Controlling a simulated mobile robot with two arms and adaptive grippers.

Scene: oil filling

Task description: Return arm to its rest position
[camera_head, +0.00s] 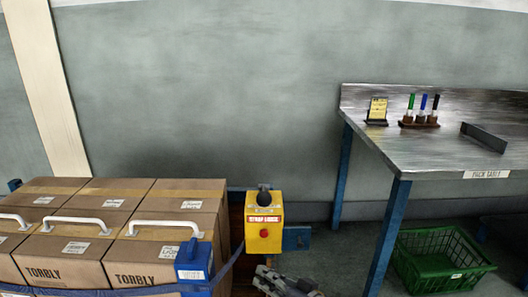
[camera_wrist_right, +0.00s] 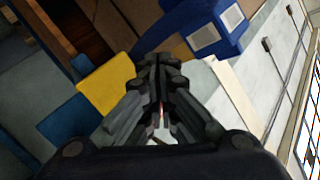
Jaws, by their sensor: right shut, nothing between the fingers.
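My right gripper (camera_head: 278,283) shows at the bottom edge of the head view, in front of and below the yellow strapping machine box (camera_head: 263,225). In the right wrist view my right gripper (camera_wrist_right: 160,62) has its dark fingers together with nothing between them. A yellow part (camera_wrist_right: 106,84) lies beyond the fingers to the left, and a blue part (camera_wrist_right: 195,30) lies beyond them to the upper right. My left gripper does not show in either view.
Brown cartons (camera_head: 165,225) with white handles stand at the left, with a blue strap (camera_head: 232,262) and a blue labelled block (camera_head: 194,264). A metal pack table (camera_head: 430,155) holds markers and a small sign. A green basket (camera_head: 440,262) sits below it.

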